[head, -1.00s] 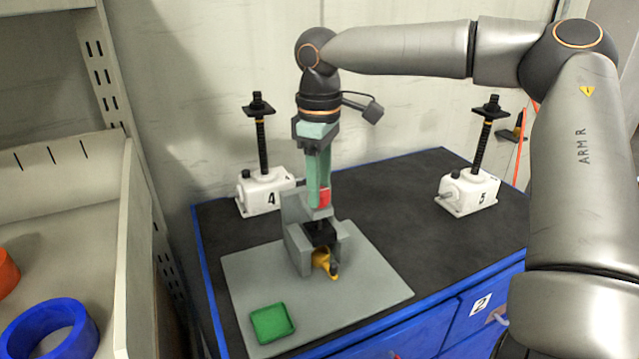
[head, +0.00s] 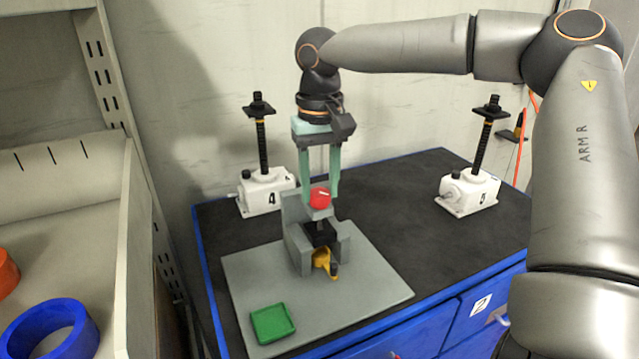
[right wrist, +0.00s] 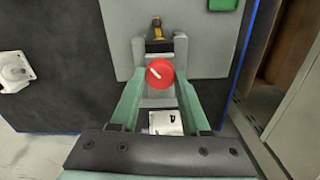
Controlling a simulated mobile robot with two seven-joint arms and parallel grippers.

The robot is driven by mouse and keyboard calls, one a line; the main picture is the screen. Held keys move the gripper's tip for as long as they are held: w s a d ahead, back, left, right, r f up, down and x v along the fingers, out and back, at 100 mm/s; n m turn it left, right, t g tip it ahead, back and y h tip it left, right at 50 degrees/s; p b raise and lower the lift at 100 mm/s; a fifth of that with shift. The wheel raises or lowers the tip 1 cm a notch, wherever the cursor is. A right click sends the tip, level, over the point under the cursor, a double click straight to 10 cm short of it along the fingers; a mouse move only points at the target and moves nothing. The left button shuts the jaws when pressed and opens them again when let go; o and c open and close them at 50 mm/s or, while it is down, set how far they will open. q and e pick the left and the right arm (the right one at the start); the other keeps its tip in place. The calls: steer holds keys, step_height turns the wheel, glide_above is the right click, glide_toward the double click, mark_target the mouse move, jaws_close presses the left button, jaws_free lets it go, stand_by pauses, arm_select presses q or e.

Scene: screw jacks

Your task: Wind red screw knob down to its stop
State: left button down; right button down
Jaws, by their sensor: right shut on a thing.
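The red screw knob (head: 320,197) sits on top of a grey fixture (head: 297,247) on the table; a white line marks its top. My right gripper (head: 320,199) points straight down, its two green fingers closed on either side of the knob. In the right wrist view the knob (right wrist: 159,74) shows between the fingertips (right wrist: 160,80), its white mark slanting. Below the knob are a black block (head: 320,233) and a yellow part (head: 324,262) in the fixture. The screw under the knob is mostly hidden. My left gripper is not in view.
The fixture stands on a grey plate (head: 375,290) with a green tray (head: 272,323). White screw jacks marked 4 (head: 264,193) and 5 (head: 468,191) stand behind on the dark tabletop (head: 390,195). A shelf bin (head: 75,230) with a blue ring (head: 50,330) is at left.

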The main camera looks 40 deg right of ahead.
steer(key=shift+w+r+m, duration=0.15)
steer(key=shift+r+m, duration=0.15)
steer(key=shift+m, duration=0.4)
steer(key=c, duration=0.8)
jaws_free()
steer(key=o, duration=0.4)
steer(key=shift+f, duration=0.2)
steer(key=shift+r, duration=0.1)
step_height(320, 180, up, 12)
steer(key=shift+r, duration=0.2)
